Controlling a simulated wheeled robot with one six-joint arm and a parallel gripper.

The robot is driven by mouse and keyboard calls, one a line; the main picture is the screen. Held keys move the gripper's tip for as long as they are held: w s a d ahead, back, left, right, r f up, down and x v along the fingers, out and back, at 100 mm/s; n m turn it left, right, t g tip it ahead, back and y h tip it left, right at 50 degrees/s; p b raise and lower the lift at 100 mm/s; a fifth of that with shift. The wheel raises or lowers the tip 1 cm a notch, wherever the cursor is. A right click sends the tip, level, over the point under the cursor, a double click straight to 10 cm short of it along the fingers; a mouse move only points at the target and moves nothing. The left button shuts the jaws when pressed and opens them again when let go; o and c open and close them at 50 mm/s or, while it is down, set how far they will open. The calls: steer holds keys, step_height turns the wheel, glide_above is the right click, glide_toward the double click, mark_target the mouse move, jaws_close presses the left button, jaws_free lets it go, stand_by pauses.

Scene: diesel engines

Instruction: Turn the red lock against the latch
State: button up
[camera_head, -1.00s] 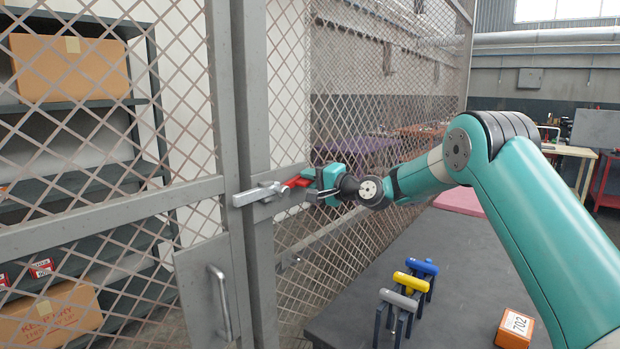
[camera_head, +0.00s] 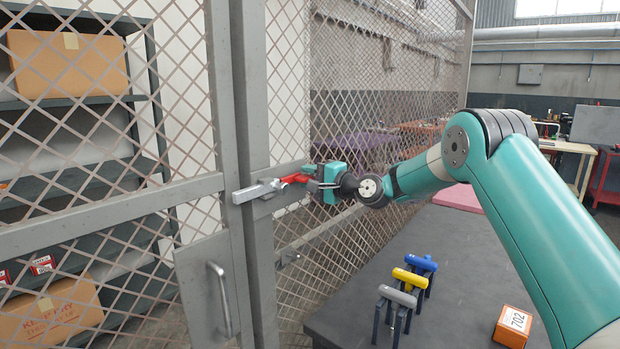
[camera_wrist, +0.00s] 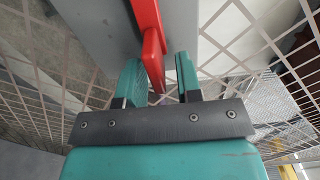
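The red lock (camera_head: 296,178) is a short red bar on the cage door's post, beside the silver latch (camera_head: 255,192). It points right, toward my gripper (camera_head: 321,184). In the wrist view the red lock (camera_wrist: 150,40) comes down from the top, and its lower end reaches between the two teal fingers of my gripper (camera_wrist: 159,82). The fingers are apart, with a visible gap on the right side of the bar; on the left the bar is close to the finger, and I cannot tell if they touch. The latch is not clearly seen in the wrist view.
The mesh cage door with a pull handle (camera_head: 220,300) is at the left, and mesh wall continues behind my gripper. A dark table (camera_head: 455,255) below carries grey, yellow and blue padlock-like pieces (camera_head: 410,279) and an orange box (camera_head: 513,325).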

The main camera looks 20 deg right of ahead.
steer(key=shift+s+d+f+b, duration=0.15)
steer(key=shift+s+d+b, duration=0.15)
steer(key=shift+s+b, duration=0.1)
steer(key=b+v, duration=0.7)
steer(key=v, duration=0.9)
steer(key=shift+s, duration=0.25)
steer(key=shift+d, duration=0.1)
steer(key=s+a+f+n+g+h, duration=0.1)
steer(key=s+a+f+n+g, duration=0.1)
steer(key=s+a+n+g, duration=0.5)
steer(key=s+a+f+n+g, duration=0.2)
steer(key=s+a+f+n, duration=0.15)
steer(key=s+a, duration=0.7)
steer(key=s+f+n+g+h, duration=0.2)
steer(key=s+n, duration=0.1)
steer(key=s, duration=0.6)
steer(key=s+d+f+n+g+h, duration=0.1)
steer(key=s+f+n+g+h, duration=0.2)
steer(key=s, duration=0.7)
steer(key=shift+n+g, duration=0.3)
steer(key=shift+n, duration=0.45)
